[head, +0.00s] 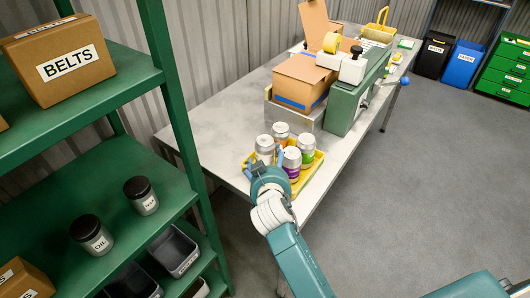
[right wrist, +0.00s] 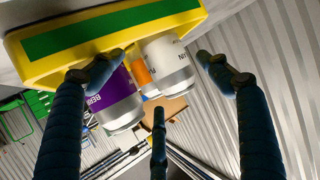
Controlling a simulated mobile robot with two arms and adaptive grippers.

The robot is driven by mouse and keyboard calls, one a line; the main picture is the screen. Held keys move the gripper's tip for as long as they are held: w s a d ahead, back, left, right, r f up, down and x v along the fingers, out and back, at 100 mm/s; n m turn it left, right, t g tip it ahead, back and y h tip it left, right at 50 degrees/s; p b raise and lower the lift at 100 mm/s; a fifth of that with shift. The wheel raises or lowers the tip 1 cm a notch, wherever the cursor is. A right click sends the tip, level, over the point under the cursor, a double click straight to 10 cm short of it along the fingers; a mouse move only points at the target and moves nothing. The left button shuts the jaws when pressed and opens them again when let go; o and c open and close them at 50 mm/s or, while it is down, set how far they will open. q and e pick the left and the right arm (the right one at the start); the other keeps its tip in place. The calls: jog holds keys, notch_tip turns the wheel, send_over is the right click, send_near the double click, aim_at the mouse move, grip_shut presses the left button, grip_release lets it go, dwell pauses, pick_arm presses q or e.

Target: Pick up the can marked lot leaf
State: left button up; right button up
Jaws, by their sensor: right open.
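Several silver-topped cans stand upright in a yellow tray (head: 318,160) on the table. No lettering is readable there, so I cannot confirm which is lot leaf. My right gripper (head: 266,164) is open at the tray's near-left edge, closest to the white can. The right wrist view shows the white can (right wrist: 167,65) between its spread fingers (right wrist: 150,75), and the purple can (right wrist: 115,98) beside it, partly behind a finger. My left gripper is not in view.
A green shelf (head: 110,175) at left holds dark-lidded jars, bins and a BELTS box (head: 58,60). The table (head: 220,110) is bare left of the tray.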

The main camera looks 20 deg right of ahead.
aim_at(270, 156)
jog(key=p+x, duration=0.1)
jog(key=x, duration=0.3)
jog(key=shift+w+d, duration=0.2)
jog(key=shift+d, duration=0.05)
jog(key=shift+w+f, duration=0.15)
jog(key=shift+w, duration=0.15)
jog(key=c, duration=1.2)
